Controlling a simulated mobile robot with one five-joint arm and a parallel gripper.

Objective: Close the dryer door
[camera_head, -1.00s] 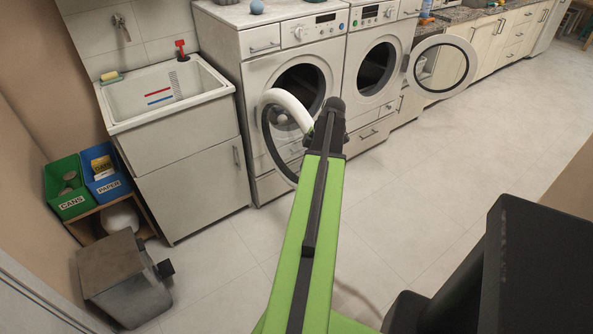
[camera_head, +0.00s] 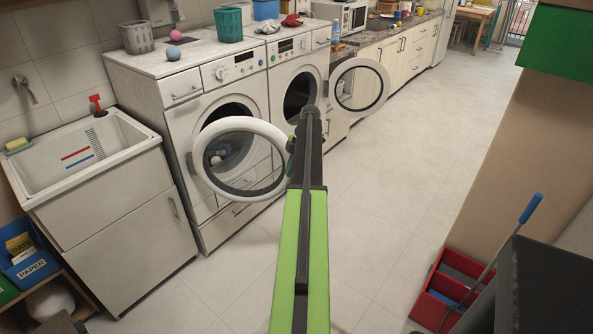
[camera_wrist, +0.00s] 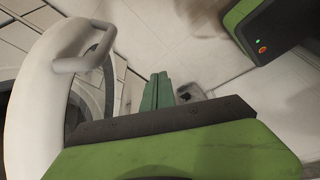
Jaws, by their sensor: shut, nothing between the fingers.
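Two white front-loading machines stand side by side, both with round doors open; I cannot tell which is the dryer. The left machine (camera_head: 185,105) has its white-rimmed glass door (camera_head: 203,172) swung out toward me. This door also fills the left of the wrist view (camera_wrist: 35,105), with its white handle (camera_wrist: 83,62) at the top. My gripper (camera_wrist: 161,78) is shut and empty, to the right of the handle and apart from it. In the head view my arm mostly hides the gripper, beside the door's right edge. The right machine (camera_head: 283,75) has its door (camera_head: 381,88) open to the right.
A sink cabinet (camera_head: 125,215) stands left of the machines. A grey basket (camera_head: 137,38), a teal basket (camera_head: 229,25) and small balls sit on top. A red mop bucket (camera_head: 432,305) and a wall corner are at the right. The middle floor is clear.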

